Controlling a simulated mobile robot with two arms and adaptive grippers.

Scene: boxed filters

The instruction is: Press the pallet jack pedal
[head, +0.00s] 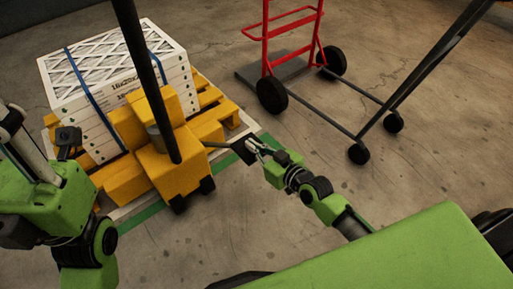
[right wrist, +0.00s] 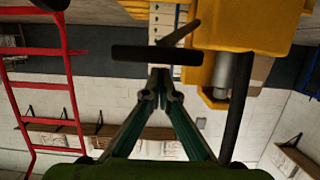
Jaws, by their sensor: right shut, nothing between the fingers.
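The yellow pallet jack (head: 173,165) stands at the left of the head view, its dark handle rising from it. Its black pedal (head: 243,151) sticks out to the right on a thin rod. The pedal shows in the right wrist view as a dark bar (right wrist: 155,55) just beyond my fingertips. My right gripper (head: 257,146) is shut and empty, its tips at the pedal; I cannot tell whether they touch it. My left arm is at the left edge of the head view, and I cannot make out its fingers.
Strapped boxed filters (head: 110,75) are stacked on a yellow pallet (head: 218,112) behind the jack. A red hand truck (head: 292,32) and a dark wheeled frame (head: 330,120) stand to the right. Green floor tape (head: 140,217) runs beside the jack.

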